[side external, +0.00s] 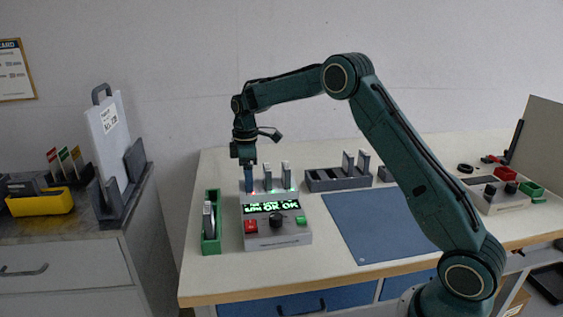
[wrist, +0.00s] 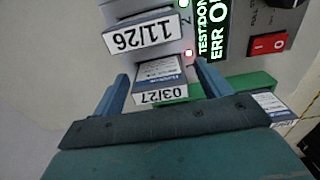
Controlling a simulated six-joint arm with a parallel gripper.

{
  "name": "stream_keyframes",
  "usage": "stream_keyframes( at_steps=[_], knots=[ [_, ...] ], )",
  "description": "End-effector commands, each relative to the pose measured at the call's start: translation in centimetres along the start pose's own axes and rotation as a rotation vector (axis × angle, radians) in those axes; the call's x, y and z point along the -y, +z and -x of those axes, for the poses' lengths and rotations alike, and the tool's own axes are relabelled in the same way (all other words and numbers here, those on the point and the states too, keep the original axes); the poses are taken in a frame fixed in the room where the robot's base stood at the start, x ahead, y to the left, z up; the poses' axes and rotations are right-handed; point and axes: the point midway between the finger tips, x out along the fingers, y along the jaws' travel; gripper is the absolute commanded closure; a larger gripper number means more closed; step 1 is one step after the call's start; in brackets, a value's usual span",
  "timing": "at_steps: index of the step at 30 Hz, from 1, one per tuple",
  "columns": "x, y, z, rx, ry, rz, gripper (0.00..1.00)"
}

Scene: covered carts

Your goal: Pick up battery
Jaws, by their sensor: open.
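A battery labelled 03/27 (wrist: 161,92) stands in the end slot of the tester (side external: 277,232), beside a red light. My gripper (wrist: 163,82) is open, with one blue finger on each side of this battery. Whether the fingers touch it I cannot tell. In the side view my gripper (side external: 249,183) points down over the tester's left slot and hides most of that battery. A second battery labelled 11/26 (wrist: 142,36) stands in the neighbouring slot by a green light. Two batteries show to the right of my gripper, the nearer one (side external: 267,178) and the farther one (side external: 286,176).
A green holder (side external: 211,245) with a battery stands left of the tester. A dark rack (side external: 325,182) with two upright batteries is behind right. A blue mat (side external: 370,235) lies clear. Another device (side external: 492,192) with knobs sits at the far right.

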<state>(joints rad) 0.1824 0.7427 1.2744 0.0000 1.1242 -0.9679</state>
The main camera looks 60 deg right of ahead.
Motion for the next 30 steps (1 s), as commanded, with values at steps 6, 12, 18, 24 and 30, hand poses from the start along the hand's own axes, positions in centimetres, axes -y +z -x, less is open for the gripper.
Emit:
stream_keyframes(
  at_steps=[6,12,18,24,30],
  knots=[
    [0.0,0.02,-0.27,0.0,0.0,0.0,0.24],
    [0.0,0.02,-0.24,0.0,0.0,0.0,0.24],
    [-0.01,0.01,-0.22,0.0,0.0,0.0,0.37],
    [-0.01,0.01,-0.22,0.0,0.0,0.0,0.76],
    [-0.02,0.0,-0.16,-0.001,0.001,0.0,0.76]
  ],
)
